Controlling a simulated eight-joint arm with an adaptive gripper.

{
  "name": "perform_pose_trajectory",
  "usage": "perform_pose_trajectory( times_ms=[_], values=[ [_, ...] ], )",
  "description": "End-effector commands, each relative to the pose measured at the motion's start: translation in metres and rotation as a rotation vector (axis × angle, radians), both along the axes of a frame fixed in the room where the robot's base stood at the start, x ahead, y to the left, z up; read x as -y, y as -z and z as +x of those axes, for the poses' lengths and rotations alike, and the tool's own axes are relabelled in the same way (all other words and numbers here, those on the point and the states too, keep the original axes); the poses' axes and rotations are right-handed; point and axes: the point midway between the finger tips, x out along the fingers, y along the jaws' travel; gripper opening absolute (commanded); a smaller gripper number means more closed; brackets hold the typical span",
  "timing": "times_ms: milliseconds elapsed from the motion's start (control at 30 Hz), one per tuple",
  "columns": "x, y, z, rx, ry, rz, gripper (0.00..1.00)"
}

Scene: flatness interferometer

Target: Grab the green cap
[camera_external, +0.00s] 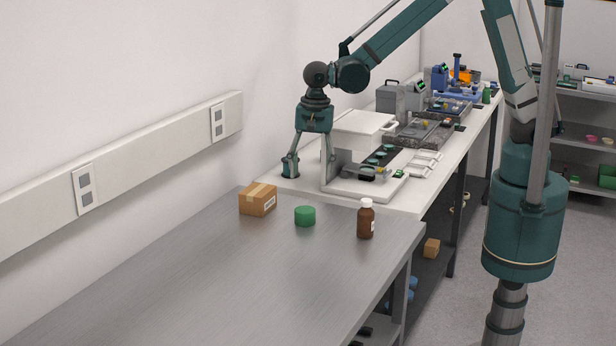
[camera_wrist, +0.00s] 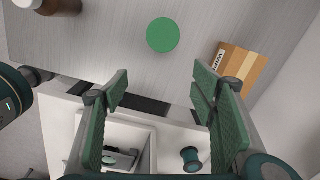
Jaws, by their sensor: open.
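The green cap (camera_external: 305,215) is a short round cylinder standing on the grey metal table, between a cardboard box and a brown bottle. In the wrist view the green cap (camera_wrist: 163,35) shows as a green disc at the top middle, beyond the fingertips. My gripper (camera_external: 309,167) is open and empty, pointing down above the white bench, behind the cap and apart from it. In the wrist view the two green-padded fingers of my gripper (camera_wrist: 160,85) are spread wide, with nothing between them.
The cardboard box (camera_external: 258,199) stands left of the cap; the brown bottle (camera_external: 365,219) with a white lid stands to its right. The white instrument (camera_external: 352,150) is close beside my gripper on the bench. The front of the metal table (camera_external: 220,290) is clear.

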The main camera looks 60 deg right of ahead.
Motion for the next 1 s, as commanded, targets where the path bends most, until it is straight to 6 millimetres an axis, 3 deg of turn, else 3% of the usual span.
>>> perform_pose_trajectory(
  times_ms=[100, 333, 1000],
  values=[
    [-0.023, 0.019, -0.001, -0.02, 0.047, -0.01, 0.57],
    [-0.048, 0.043, -0.004, -0.044, 0.113, -0.025, 0.57],
    [-0.053, 0.059, -0.005, -0.05, 0.129, -0.029, 0.57]
  ],
)
